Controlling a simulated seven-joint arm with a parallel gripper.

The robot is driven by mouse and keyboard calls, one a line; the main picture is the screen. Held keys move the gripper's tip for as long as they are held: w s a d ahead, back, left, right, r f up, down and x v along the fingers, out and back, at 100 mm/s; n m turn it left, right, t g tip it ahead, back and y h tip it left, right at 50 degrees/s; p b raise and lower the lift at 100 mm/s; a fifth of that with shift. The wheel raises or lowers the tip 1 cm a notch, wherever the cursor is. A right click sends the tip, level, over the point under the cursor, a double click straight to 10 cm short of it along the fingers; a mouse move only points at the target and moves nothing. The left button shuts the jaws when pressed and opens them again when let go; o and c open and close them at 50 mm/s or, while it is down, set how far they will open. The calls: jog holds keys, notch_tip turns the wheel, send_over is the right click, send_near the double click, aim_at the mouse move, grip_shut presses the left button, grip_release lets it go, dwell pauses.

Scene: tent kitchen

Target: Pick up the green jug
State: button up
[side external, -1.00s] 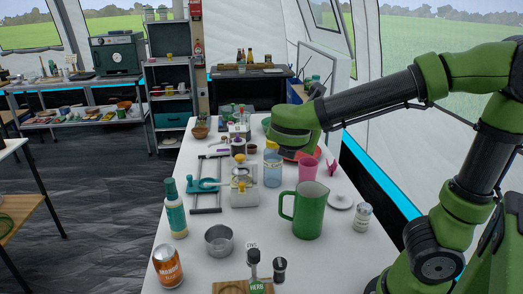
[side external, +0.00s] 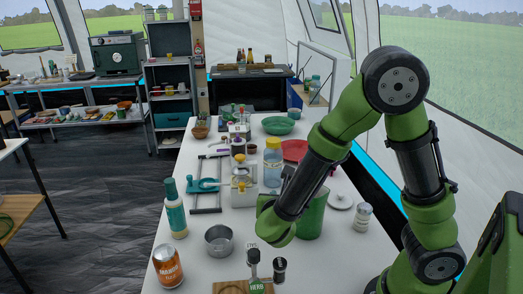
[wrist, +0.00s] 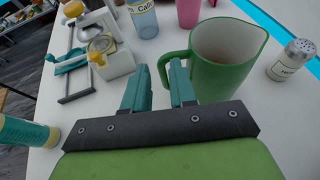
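The green jug (side external: 313,215) stands upright on the white table, partly hidden behind my arm in the side view. In the wrist view the jug (wrist: 223,65) is just beyond and to the right of my gripper, with its handle (wrist: 170,70) on the left side, towards the fingers. My gripper (wrist: 158,72) is open, its two teal fingers apart with a gap between them. The fingertips are close to the handle; I cannot tell whether they touch it. In the side view the fingers are hidden behind my wrist.
A salt shaker (wrist: 292,60) stands right of the jug. A pink cup (wrist: 188,12) and a clear bottle (wrist: 142,18) are behind it. A metal bowl (side external: 219,240), an orange can (side external: 168,266) and a teal-capped bottle (side external: 175,209) stand on the left of the table.

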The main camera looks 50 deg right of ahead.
jog(key=d+f, duration=0.1)
jog(key=f, duration=0.1)
jog(key=w+d+f, duration=0.1)
jog(key=f, duration=0.1)
jog(key=w+d+f, duration=0.1)
jog(key=d+f, duration=0.1)
jog(key=shift+w, duration=0.25)
grip_shut()
